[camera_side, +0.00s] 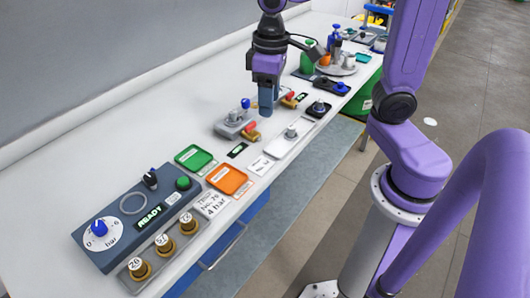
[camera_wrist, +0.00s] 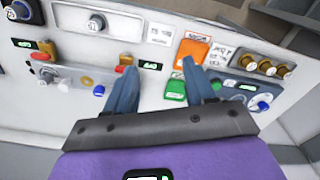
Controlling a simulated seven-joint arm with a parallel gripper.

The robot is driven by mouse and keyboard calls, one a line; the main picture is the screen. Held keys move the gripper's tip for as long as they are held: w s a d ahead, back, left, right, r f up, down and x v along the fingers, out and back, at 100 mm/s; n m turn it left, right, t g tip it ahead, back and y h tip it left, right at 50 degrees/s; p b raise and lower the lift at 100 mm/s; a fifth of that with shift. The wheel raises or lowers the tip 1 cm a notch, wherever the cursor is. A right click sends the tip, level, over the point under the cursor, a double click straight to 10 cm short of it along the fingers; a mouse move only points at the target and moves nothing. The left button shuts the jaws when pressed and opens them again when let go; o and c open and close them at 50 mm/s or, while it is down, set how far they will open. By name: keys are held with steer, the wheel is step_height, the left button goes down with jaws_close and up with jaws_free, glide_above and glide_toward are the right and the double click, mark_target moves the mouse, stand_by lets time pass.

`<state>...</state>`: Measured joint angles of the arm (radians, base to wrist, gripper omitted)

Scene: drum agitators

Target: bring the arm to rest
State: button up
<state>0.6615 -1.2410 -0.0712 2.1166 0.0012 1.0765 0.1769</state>
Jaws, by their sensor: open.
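My purple arm reaches over the white bench in the side view. My gripper (camera_side: 266,108) points down above the middle of the bench, near a grey fixture with a blue knob (camera_side: 234,122) and a red-topped brass fitting (camera_side: 251,131). In the wrist view my gripper (camera_wrist: 160,75) shows two blue-grey fingers set well apart. Nothing is between them, so it is open and empty. In the side view the two fingers overlap.
A grey control box (camera_side: 135,222) reading READY stands at the near end, beside a rack of brass knobs (camera_side: 163,246). Green (camera_side: 194,158) and orange (camera_side: 227,180) trays lie on the bench. More fixtures stand at the far end. The bench's back strip is clear.

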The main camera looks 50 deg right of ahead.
steer(key=s+f+n, duration=0.4)
steer(key=s+n, duration=0.4)
steer(key=s, duration=0.8)
steer(key=shift+d+f, duration=0.2)
steer(key=shift+d, duration=0.2)
